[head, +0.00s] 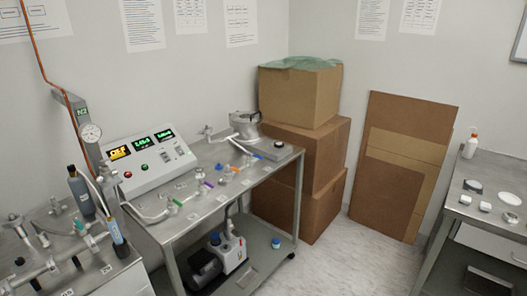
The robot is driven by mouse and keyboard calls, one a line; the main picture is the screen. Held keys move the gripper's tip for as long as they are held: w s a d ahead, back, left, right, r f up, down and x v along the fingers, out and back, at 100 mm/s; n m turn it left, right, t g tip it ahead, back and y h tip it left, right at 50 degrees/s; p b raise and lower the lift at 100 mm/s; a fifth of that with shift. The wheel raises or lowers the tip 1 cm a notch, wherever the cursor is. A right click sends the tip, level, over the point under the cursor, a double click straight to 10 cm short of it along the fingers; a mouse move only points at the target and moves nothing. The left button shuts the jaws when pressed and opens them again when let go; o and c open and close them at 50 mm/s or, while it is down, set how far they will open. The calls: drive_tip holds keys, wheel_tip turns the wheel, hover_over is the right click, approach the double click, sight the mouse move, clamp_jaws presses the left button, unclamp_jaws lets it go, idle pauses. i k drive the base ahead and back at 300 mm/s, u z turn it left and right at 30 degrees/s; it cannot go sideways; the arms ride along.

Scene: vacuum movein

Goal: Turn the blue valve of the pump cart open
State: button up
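The pump cart (172,238) is a steel two-level cart standing left of centre. A line of pipe with small coloured valve handles runs across its top. A green handle (177,202) sits nearer the front left end. The blue valve is too small to tell whether it is open or closed. A pump (229,250) with blue caps stands on the lower shelf. My gripper is not in view.
A control box (150,160) with lit displays stands at the cart's back left. A piped bench (105,272) is at the left. Stacked cardboard boxes (301,92) and flat boards (402,160) stand behind. A side table (480,215) is at the right. Floor between cart and table is clear.

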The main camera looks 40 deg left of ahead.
sight(249, 154)
drive_tip(key=u, duration=0.65)
drive_tip(key=i, duration=0.9)
drive_tip(key=u, duration=0.8)
drive_tip(key=k, duration=0.6)
drive_tip(key=u, duration=0.65)
drive_tip(key=i, duration=1.2)
drive_tip(key=z, duration=0.35)
